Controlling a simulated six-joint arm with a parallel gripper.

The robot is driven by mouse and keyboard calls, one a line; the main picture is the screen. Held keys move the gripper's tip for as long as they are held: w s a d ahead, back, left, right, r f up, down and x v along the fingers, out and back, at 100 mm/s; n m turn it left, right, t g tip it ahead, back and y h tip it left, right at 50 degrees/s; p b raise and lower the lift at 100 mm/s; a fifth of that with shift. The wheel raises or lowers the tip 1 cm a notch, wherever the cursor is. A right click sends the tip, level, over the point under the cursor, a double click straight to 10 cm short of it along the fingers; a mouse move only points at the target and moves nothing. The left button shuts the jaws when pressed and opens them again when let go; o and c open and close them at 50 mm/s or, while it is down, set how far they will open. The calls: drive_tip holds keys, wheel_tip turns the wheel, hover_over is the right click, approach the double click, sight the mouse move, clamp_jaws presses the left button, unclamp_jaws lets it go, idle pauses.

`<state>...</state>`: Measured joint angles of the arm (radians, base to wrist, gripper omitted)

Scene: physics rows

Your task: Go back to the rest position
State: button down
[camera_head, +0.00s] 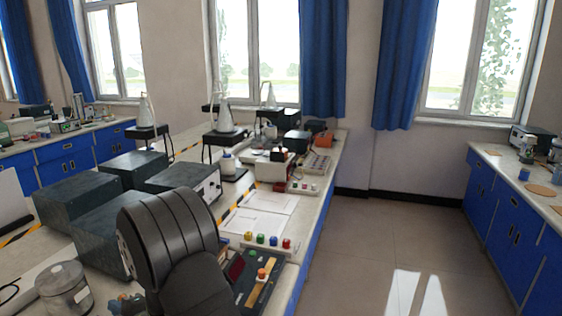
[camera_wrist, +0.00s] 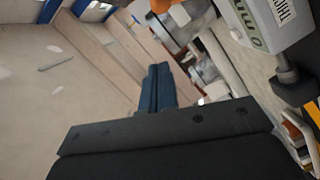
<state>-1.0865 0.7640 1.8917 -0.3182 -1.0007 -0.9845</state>
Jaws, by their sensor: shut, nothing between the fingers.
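My gripper (camera_wrist: 158,88) shows in the wrist view, with its dark fingers together in the middle of the picture and nothing held between them. Its broad black body fills the bottom of that view. The fingers point out over the room and touch nothing that I can see. In the head view a large dark ribbed arm part, which looks like mine, stands over the near end of the bench; I cannot make out the fingers there.
The long bench (camera_head: 230,223) holds dark boxes (camera_head: 75,192), papers (camera_head: 262,202), a row of coloured buttons (camera_head: 266,241), a jar (camera_head: 64,288) and lab stands. A light box with lettering (camera_wrist: 268,22) is close at upper right in the wrist view. The floor (camera_head: 400,235) right of the bench is clear.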

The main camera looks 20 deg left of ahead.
drive_tip(key=x, duration=0.7)
drive_tip(key=shift+f, duration=0.15)
drive_tip(key=shift+w+d+f, duration=0.45)
drive_tip(key=shift+w+d, duration=0.15)
drive_tip(key=shift+w+d+f, duration=0.45)
drive_tip(key=shift+w+d, duration=0.15)
drive_tip(key=shift+w, duration=0.05)
drive_tip(key=shift+s+f, duration=0.1)
drive_tip(key=shift+s, duration=1)
drive_tip(key=shift+s+d+f+n, duration=0.1)
drive_tip(key=shift+n, duration=0.4)
drive_tip(key=s, duration=0.1)
drive_tip(key=s+a, duration=0.1)
drive_tip(key=s+r, duration=0.1)
drive_tip(key=s, duration=0.1)
drive_tip(key=shift+a+r, duration=0.15)
drive_tip(key=shift+a, duration=0.2)
drive_tip(key=f+v, duration=0.1)
drive_tip(key=v, duration=0.7)
drive_tip(key=w+a+r+m+t+h, duration=0.1)
drive_tip(key=w+a+r+h, duration=0.2)
drive_tip(key=w+a+h, duration=0.3)
drive_tip(key=shift+w+m+t, duration=0.3)
drive_tip(key=shift+w+m, duration=0.1)
drive_tip(key=shift+w, duration=2.25)
drive_tip(key=shift+a, duration=0.1)
